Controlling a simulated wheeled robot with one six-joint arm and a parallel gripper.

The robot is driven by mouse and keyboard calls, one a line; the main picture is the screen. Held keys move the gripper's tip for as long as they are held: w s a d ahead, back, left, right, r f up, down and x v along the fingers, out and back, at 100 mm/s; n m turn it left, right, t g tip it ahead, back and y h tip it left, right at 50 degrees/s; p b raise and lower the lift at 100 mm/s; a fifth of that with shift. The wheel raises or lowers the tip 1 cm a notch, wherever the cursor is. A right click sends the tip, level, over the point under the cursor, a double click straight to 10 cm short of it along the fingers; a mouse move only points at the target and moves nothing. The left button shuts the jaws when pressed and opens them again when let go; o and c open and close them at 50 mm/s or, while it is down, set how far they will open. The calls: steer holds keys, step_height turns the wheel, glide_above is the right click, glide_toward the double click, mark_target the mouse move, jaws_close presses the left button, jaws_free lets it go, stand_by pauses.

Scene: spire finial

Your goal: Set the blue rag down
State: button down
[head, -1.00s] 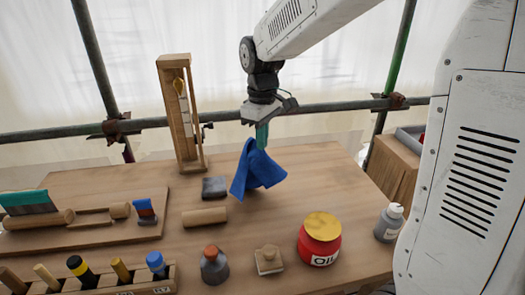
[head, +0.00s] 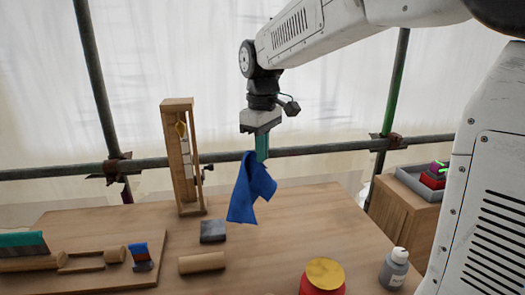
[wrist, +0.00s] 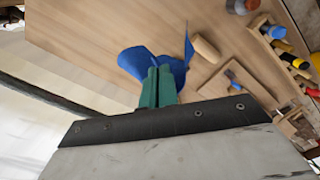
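The blue rag (head: 250,190) hangs from my gripper (head: 262,150) in the head view. It droops in folds, with its lower corner over the wooden table (head: 290,225); I cannot tell whether that corner touches the wood. In the wrist view the rag (wrist: 136,62) spreads out beyond the green fingers of my gripper (wrist: 159,75). The fingers are close together on the rag, and their tips are partly hidden by the cloth.
A wooden stand with a vial (head: 184,155) is left of the rag. A grey block (head: 213,231) and a wooden cylinder (head: 201,263) lie nearby. A red tin with a yellow lid (head: 323,275) and a grey bottle (head: 394,268) stand front right. The table right of the rag is clear.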

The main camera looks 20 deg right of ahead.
steer(key=w+d+f, duration=0.1)
steer(key=w+d, duration=0.1)
steer(key=d, duration=0.7)
steer(key=w+d+f, duration=0.2)
steer(key=d, duration=0.7)
steer(key=shift+w+f, duration=0.15)
steer(key=w+d+f+m+b, duration=0.15)
steer(key=w+m, duration=0.25)
steer(key=w, duration=0.4)
steer(key=w+d+r+m+p, duration=0.15)
steer(key=w+m, duration=0.25)
steer(key=w, duration=0.4)
steer(key=s+a+f, duration=0.2)
steer(key=s+f, duration=0.6)
steer(key=s, duration=0.1)
steer(key=s+a+f, duration=0.2)
steer(key=s+f, duration=0.6)
steer(key=s, duration=0.1)
steer(key=s+a+f+b, duration=0.1)
steer(key=s+a+f, duration=0.1)
steer(key=s+f, duration=0.7)
steer(key=shift+s, duration=0.45)
